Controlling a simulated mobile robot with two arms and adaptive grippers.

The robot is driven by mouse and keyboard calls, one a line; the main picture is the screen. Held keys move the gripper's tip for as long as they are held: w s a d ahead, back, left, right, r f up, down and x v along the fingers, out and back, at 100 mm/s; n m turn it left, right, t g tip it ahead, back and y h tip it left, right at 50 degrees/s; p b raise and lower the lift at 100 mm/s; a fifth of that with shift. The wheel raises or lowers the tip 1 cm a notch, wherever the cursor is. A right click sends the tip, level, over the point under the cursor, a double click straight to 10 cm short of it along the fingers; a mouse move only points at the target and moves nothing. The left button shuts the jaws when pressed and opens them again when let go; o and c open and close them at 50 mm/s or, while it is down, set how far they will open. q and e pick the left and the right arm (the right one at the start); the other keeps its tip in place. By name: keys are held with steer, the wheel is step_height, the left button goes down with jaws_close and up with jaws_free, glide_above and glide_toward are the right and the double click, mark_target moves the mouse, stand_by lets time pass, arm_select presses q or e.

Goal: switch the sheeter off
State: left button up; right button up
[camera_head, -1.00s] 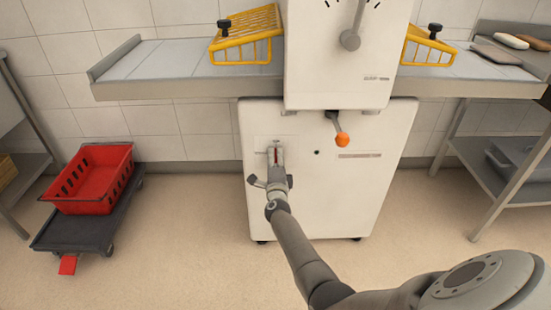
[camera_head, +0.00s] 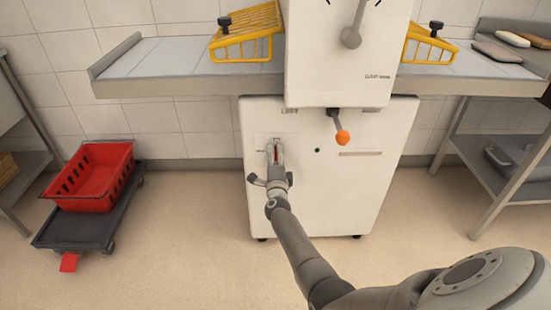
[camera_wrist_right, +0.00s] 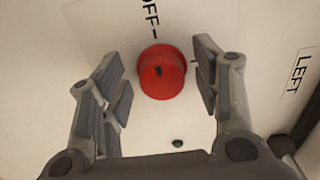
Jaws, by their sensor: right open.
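The sheeter (camera_head: 330,190) is a white machine with a belt table on each side. Its red rotary knob (camera_wrist_right: 163,72) sits on the white front panel in the right wrist view, with a dark mark on its face. The label OFF is beside it and the label LEFT is at the right. My right gripper (camera_wrist_right: 158,85) is open, with one finger on either side of the knob; I cannot tell whether they touch it. In the head view the right gripper (camera_head: 276,160) is at the panel and hides most of the knob. My left gripper is not in view.
Yellow guards (camera_head: 246,45) stand over the belt. A lever with an orange knob (camera_head: 342,137) hangs right of my gripper. A red crate (camera_head: 95,178) rests on a dark dolly (camera_head: 85,230) at the left. A metal rack stands at the right. The floor in front is clear.

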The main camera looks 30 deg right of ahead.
steer(key=v, duration=0.7)
steer(key=shift+s, duration=0.25)
steer(key=shift+a, duration=0.15)
stand_by(0.4)
